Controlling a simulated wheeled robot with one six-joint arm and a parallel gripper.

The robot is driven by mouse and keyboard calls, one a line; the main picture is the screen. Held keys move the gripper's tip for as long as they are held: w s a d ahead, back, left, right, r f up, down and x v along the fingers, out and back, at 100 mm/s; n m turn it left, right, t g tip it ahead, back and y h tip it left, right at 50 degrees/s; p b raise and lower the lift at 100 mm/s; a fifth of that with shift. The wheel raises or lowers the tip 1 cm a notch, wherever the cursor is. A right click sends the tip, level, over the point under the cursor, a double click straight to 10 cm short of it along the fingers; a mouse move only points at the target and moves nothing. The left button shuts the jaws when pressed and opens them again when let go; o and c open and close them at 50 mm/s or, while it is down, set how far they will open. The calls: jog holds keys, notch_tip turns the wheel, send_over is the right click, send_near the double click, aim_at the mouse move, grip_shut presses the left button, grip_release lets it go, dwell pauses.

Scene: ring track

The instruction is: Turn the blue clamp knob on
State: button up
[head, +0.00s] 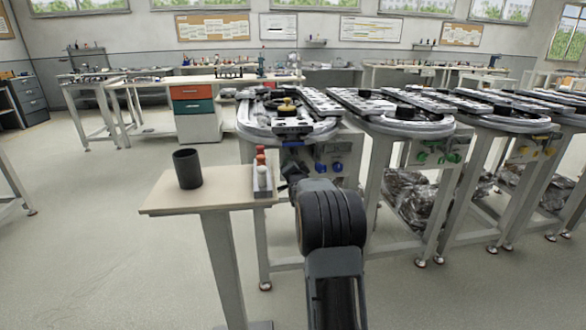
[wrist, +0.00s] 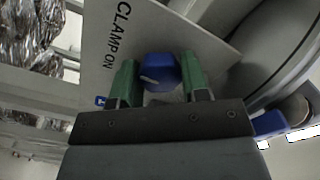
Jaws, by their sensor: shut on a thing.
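The blue clamp knob (wrist: 159,70) sits on a light panel (wrist: 98,62) beside the printed words "CLAMP ON", in the wrist view. My gripper (wrist: 160,80) has its two green fingers on either side of this knob and is shut on it. A pale line runs across the knob's face. In the head view, blue knobs (head: 337,166) show on the front panel under the nearest ring track (head: 290,132). My dark arm reaches toward that panel and my gripper is mostly hidden there.
A small wooden stand (head: 215,195) to the left holds a black cup (head: 187,168) and a white rack (head: 262,182) with red and white pieces. More ring-track tables (head: 405,122) stand to the right. Open floor (head: 110,250) lies at left.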

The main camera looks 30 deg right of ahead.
dwell(0.5)
jog(key=o, duration=0.9)
jog(key=p+v, duration=0.2)
jog(key=v, duration=1.2)
jog(key=shift+d, duration=0.1)
